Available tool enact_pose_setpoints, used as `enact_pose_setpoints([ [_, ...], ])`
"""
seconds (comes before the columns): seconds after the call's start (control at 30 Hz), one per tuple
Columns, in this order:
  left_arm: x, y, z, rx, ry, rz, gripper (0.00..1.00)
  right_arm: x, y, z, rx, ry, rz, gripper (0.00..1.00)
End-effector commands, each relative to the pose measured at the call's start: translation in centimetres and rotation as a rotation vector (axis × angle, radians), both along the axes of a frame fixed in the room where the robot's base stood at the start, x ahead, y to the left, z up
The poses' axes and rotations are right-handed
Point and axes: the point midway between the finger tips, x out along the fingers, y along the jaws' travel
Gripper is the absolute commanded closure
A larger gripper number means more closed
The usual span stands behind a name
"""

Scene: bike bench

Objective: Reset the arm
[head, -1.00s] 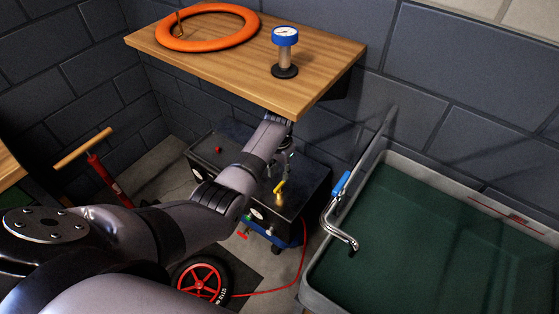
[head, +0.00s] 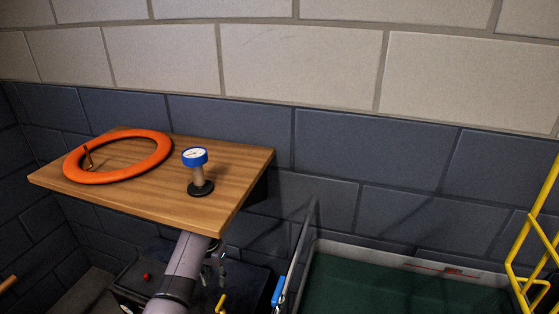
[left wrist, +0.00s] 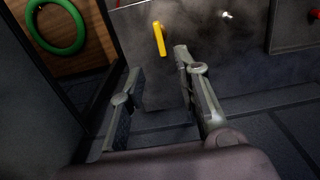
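My left arm (head: 180,270) comes up from the bottom of the head view, its far end under the front edge of the wooden shelf. My left gripper (left wrist: 158,75) shows in the left wrist view with its two fingers apart and nothing between them. A yellow lever (left wrist: 159,38) on a dark compressor-like unit is just beyond the fingertips, apart from them as far as I can tell. My right gripper is in neither view.
The wooden shelf (head: 225,180) carries an orange ring (head: 160,155) and a blue-topped gauge (head: 195,157). A green-bottomed basin (head: 390,290) with a blue-handled tap (head: 278,291) is right of it. A yellow frame (head: 525,240) stands at the right edge.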

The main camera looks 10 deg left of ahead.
Motion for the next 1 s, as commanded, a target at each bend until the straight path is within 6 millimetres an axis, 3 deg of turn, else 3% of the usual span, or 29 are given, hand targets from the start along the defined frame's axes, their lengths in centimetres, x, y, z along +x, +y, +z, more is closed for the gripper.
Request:
enact_pose_setpoints([
  [0.17,-2.3,-0.1,-1.7,0.022,-0.018,-0.002,0.7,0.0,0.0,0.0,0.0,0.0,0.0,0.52],
  [0.5,-12.1,-1.7,-4.6,0.07,-0.117,-0.019,0.7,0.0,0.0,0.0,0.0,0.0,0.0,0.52],
  [0.8,-21.9,-4.4,-2.9,0.056,-0.209,-0.04,0.7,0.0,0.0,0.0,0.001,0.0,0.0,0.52],
  [1.0,-26.6,-5.8,-0.6,0.032,-0.254,-0.042,0.7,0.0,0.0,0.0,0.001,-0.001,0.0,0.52],
])
